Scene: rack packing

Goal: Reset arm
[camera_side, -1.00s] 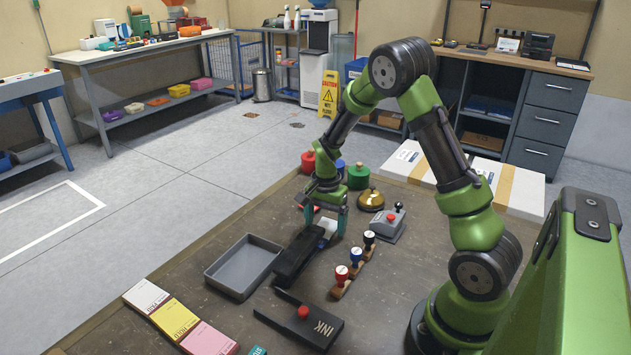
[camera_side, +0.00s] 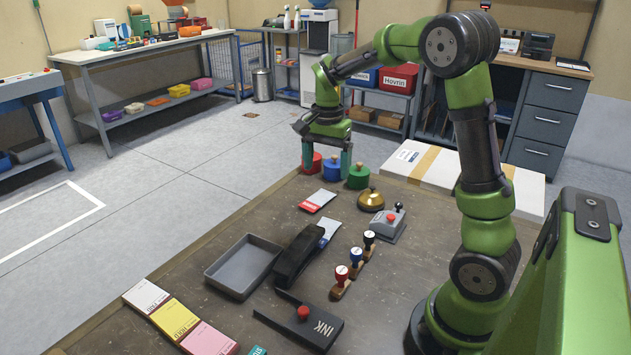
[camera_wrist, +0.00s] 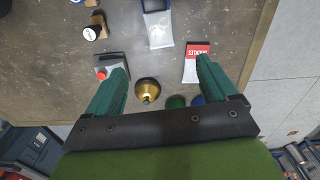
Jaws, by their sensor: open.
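My gripper (camera_side: 326,162) is open and empty, raised above the far end of the brown work table (camera_side: 215,310). In the side view its fingers overlap the red, blue and green round weights behind them. In the wrist view the two green fingers (camera_wrist: 160,80) are spread wide with nothing between them but the table and a brass bell (camera_wrist: 147,90) further down. A red and white booklet (camera_side: 318,200) lies flat on the table below; it also shows beside the right finger in the wrist view (camera_wrist: 196,62).
A black stapler-like device (camera_side: 297,257) stands beside a grey tray (camera_side: 243,266). Stamps (camera_side: 355,258), an ink pad (camera_side: 300,320), a grey box with a lever (camera_side: 387,225), and coloured pads (camera_side: 176,317) stand around. White cartons (camera_side: 425,165) line the back right edge.

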